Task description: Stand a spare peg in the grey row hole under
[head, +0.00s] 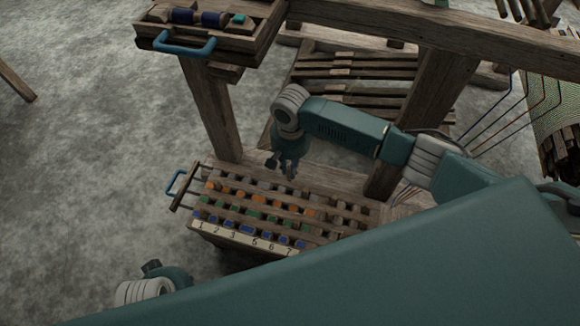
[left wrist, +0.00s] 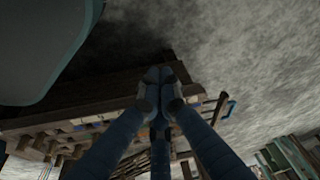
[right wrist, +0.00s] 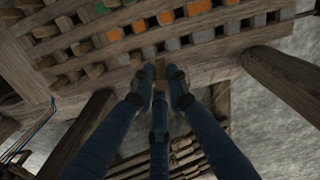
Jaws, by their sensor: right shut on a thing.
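The peg board (head: 270,212) stands low in the loom frame, with blue, green, orange and grey marked rows and numbers along its front edge. Several wooden pegs stand in it. My right gripper (head: 283,170) is above the board's back edge, by the grey row. In the right wrist view it is shut on a small wooden peg (right wrist: 160,74), whose lower end shows in front of grey squares (right wrist: 173,45). I cannot tell whether this peg touches the board. My left gripper (left wrist: 161,78) looks shut and empty, off the board's front left.
A drawer tray (head: 215,30) with a blue handle and spools is at the upper left. Loom posts (head: 210,110) rise behind the board and beside my right arm. Treadles (head: 350,80) lie behind. Threads run to a cloth roll at the right.

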